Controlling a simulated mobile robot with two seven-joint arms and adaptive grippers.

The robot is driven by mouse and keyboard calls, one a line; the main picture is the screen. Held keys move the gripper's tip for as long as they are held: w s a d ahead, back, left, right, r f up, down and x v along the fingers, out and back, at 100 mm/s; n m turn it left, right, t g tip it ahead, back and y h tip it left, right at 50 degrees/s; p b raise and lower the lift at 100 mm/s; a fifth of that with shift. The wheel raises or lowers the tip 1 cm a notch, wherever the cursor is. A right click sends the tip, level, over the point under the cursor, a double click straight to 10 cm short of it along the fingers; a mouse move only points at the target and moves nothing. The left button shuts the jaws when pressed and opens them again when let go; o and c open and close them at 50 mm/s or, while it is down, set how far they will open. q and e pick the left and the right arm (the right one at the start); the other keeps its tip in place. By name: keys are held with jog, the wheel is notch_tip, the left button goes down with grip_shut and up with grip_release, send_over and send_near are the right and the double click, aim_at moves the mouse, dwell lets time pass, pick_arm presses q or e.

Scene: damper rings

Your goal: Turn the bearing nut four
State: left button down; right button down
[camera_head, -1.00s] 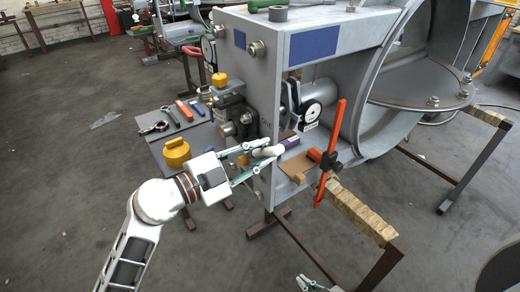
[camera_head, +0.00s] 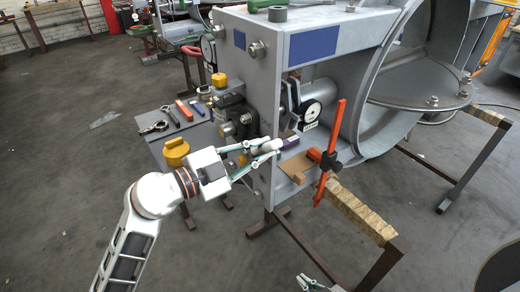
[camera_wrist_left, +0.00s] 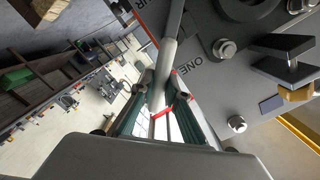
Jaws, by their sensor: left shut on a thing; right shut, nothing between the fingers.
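My left gripper (camera_head: 256,154) is shut on a pale grey rod (camera_head: 267,146) beside the front face of the large grey housing (camera_head: 262,85). In the left wrist view the rod (camera_wrist_left: 169,62) runs up from between the fingers (camera_wrist_left: 166,100) and leaves the top edge; its far end is out of sight. A bolt head (camera_wrist_left: 223,48) and the printed word ONE show on the grey plate beside it. I cannot tell which nut is number four. My right gripper (camera_head: 309,284) is shut and empty at the bottom edge, partly cut off.
An orange clamp (camera_head: 331,160) stands at the housing's lower opening, by a brown block (camera_head: 298,166).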

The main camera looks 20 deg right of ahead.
pick_arm(q)
jog(key=shift+a, duration=0.1)
jog(key=shift+s+a, duration=0.15)
jog(key=shift+a, duration=0.3)
dwell(0.5)
jog(key=shift+s+a, duration=0.1)
jog(key=shift+v, duration=1.55)
jog(key=shift+f, duration=0.1)
